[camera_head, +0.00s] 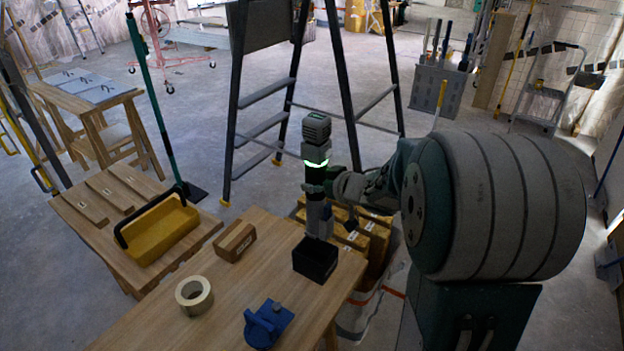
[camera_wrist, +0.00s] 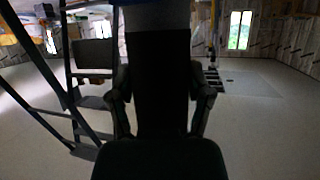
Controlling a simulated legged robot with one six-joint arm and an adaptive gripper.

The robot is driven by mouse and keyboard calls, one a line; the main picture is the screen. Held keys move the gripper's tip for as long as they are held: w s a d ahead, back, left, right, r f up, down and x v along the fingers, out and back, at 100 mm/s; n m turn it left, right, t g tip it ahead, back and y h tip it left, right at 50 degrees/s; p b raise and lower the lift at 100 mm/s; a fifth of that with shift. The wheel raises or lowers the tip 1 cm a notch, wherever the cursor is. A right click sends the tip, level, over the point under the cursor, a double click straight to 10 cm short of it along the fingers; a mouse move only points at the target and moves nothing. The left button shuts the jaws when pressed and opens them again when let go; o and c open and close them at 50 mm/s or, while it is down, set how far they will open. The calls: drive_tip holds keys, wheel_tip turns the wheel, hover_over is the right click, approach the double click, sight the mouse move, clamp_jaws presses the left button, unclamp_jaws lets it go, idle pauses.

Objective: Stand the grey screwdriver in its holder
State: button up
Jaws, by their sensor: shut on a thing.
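The grey screwdriver (camera_head: 316,150) stands upright in the air, with a ribbed grey top, a lit green ring, a black middle and a grey lower part. My gripper (camera_head: 321,187) reaches it from the right and is shut around its black middle. In the wrist view the dark shaft of the screwdriver (camera_wrist: 160,75) fills the space between my two fingers (camera_wrist: 162,95). The black open-topped holder (camera_head: 316,267) sits on the wooden table. The screwdriver's lower end shows at the holder's back rim; I cannot tell whether it is over or behind the opening.
On the table (camera_head: 232,312) are a tape roll (camera_head: 194,294), a small brown box (camera_head: 236,242) and a blue tool (camera_head: 268,322). A yellow tote (camera_head: 160,230) rests on a lower bench to the left. A stepladder (camera_head: 262,125) stands behind. Cartons (camera_head: 375,240) lie beyond the table's right edge.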

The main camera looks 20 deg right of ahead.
sight(319, 218)
drive_tip(key=shift+f, duration=0.3)
drive_tip(key=shift+a+f, duration=0.35)
drive_tip(key=shift+f, duration=0.25)
drive_tip(key=shift+a+f, duration=0.35)
drive_tip(key=shift+f, duration=0.5)
drive_tip(key=shift+d+f, duration=0.5)
drive_tip(key=shift+f, duration=0.05)
drive_tip(key=shift+a, duration=0.3)
drive_tip(key=shift+d, duration=0.2)
drive_tip(key=shift+s+a+f, duration=0.1)
drive_tip(key=shift+a+f, duration=0.05)
drive_tip(key=shift+f, duration=0.15)
drive_tip(key=shift+f, duration=2.55)
idle(0.8)
